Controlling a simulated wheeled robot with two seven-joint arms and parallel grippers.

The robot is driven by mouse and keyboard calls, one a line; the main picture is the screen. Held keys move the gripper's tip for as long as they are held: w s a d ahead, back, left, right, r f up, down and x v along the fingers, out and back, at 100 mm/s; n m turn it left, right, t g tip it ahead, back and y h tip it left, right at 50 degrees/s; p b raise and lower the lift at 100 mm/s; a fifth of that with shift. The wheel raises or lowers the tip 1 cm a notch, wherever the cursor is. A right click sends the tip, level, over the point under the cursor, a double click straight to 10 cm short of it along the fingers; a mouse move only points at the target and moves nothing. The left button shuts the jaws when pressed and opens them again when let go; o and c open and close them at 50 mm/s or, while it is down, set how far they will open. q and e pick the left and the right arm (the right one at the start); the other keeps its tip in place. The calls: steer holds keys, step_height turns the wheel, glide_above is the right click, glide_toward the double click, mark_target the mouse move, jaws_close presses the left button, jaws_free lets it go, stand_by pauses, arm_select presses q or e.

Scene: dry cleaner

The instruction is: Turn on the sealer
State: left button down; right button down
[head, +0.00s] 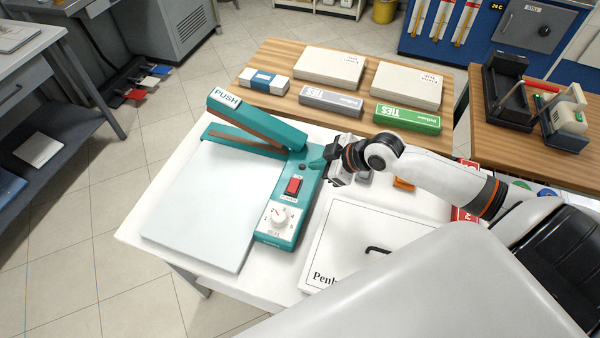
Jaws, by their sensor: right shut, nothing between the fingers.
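The sealer (308,201) is a teal machine on the white table, with its arm marked PUSH (245,113) raised at the back left. A red rocker switch (293,186) sits on its top, with a white dial (279,217) in front of it. I cannot tell which way the switch is set. My right gripper (331,158) is shut and empty, just behind and to the right of the switch, beside the sealer's right edge. It is apart from the switch. Whether it touches the sealer's body is unclear. My left gripper is not in view.
A white panel (215,200) lies left of the sealer. A white box with a black handle (345,248) is at its right. Boxes, including a green tie box (407,118), lie on the wooden table (290,108) behind. A black device (506,95) stands farther right.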

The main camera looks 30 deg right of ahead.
steer(key=p, duration=0.1)
glide_above(296, 178)
steer(key=s, duration=0.2)
step_height(296, 178, down, 5)
steer(key=shift+r, duration=0.2)
steer(key=f, duration=0.3)
steer(key=shift+w+d+f+p, duration=0.2)
steer(key=shift+w+p, duration=0.1)
steer(key=shift+p, duration=0.1)
steer(key=shift+f, duration=0.6)
steer(key=b, duration=0.1)
steer(key=f+b, duration=0.1)
steer(key=b, duration=0.1)
steer(key=shift+w+d+f+g, duration=0.2)
steer(key=shift+d+f+g, duration=0.05)
steer(key=shift+f+g, duration=0.05)
steer(key=shift+s+r+p, duration=0.1)
steer(key=shift+r+p, duration=0.2)
steer(key=shift+r, duration=0.1)
steer(key=shift+s+a+r+p, duration=0.45)
steer(key=shift+a+p, duration=0.15)
steer(key=shift+p, duration=0.25)
steer(key=shift+f, duration=0.1)
